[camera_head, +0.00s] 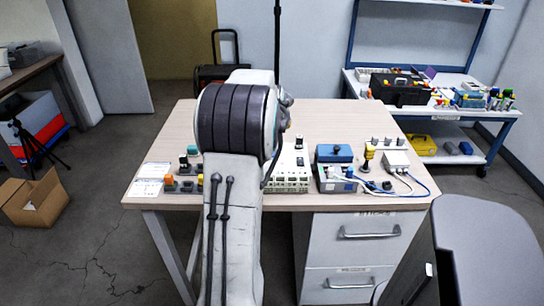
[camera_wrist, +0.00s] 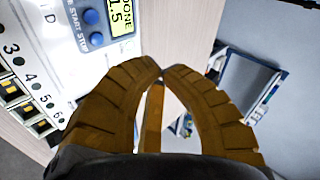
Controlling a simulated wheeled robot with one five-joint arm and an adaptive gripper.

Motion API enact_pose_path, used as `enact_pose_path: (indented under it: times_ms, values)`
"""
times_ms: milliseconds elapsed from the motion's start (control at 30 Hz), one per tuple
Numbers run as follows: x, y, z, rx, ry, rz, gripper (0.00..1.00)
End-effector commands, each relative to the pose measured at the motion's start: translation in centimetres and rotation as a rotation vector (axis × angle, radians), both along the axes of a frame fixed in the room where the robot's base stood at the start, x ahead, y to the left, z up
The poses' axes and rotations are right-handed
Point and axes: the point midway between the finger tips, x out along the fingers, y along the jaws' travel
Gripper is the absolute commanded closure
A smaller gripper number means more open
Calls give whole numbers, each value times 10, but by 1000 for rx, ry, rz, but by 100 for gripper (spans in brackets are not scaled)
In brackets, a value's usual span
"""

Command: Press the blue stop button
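In the wrist view a white device (camera_wrist: 60,75) fills the upper left, with a yellow-green display (camera_wrist: 121,22) reading "DONE" and "1.5". Two round blue buttons sit beside its START STOP lettering: the button by START (camera_wrist: 91,17) and the stop button (camera_wrist: 96,39). My gripper (camera_wrist: 162,70) has its brown curved fingertips together, with nothing visible held. The tips are to the right of and below the stop button in the picture, apart from it. In the head view the white device (camera_head: 290,172) stands on the table, partly behind my arm; its buttons and my gripper cannot be made out there.
The table (camera_head: 340,115) also holds a blue-topped box (camera_head: 334,154) with cables to the device's right and small coloured parts (camera_head: 180,184) to the left. A drawer unit (camera_head: 350,255) is below. A grey chair (camera_head: 485,245) stands at right. The table's rear right is clear.

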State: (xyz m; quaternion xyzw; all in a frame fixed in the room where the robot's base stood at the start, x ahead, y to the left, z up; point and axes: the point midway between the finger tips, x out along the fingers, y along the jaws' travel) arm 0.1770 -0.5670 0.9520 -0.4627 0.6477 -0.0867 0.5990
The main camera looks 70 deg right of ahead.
Motion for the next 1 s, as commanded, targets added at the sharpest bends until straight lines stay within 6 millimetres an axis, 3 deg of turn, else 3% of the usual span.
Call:
enact_pose_path:
  times_ms: [400, 1000]
  values:
    - [0, 0, -52, 0, 0, 0, 100]
    - [0, 0, -67, 1, 0, 0, 100]
